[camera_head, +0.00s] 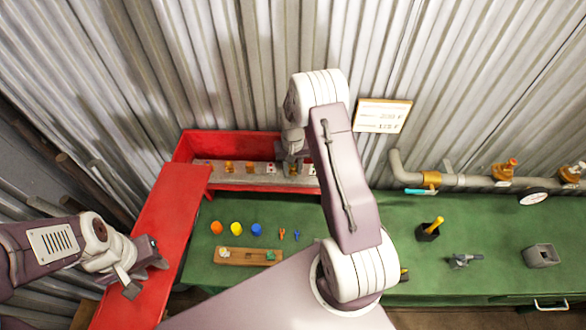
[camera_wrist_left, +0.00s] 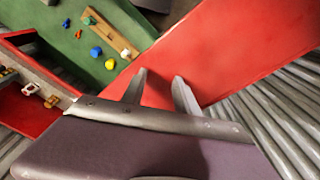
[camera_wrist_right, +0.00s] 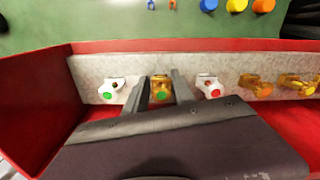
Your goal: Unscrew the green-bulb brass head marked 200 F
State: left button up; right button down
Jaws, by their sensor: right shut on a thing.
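The green-bulb brass head (camera_wrist_right: 160,95) sits on the grey rack strip in the red box, seen in the right wrist view. My right gripper (camera_wrist_right: 163,80) is shut on it, one finger at each side. In the head view my right gripper (camera_head: 292,167) is low at the rack and hides the head there. No 200 F marking is legible on it. My left gripper (camera_head: 142,275) is open and empty over the red lid, also in the left wrist view (camera_wrist_left: 158,85).
A white green-bulb head (camera_wrist_right: 110,90) and a white red-bulb head (camera_wrist_right: 210,88) flank the held one closely; brass heads (camera_wrist_right: 255,85) stand beyond. A sign (camera_head: 382,115) hangs on the wall. A pipe (camera_head: 460,181) runs along the green bench (camera_head: 390,230).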

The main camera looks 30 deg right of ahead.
aim_at(292, 168)
jog(key=c, duration=1.7)
grip_release()
jog(key=shift+n, duration=0.4)
pick_arm(q)
jog(key=shift+a, duration=0.1)
pick_arm(e)
grip_shut()
jog(key=shift+r, duration=0.1)
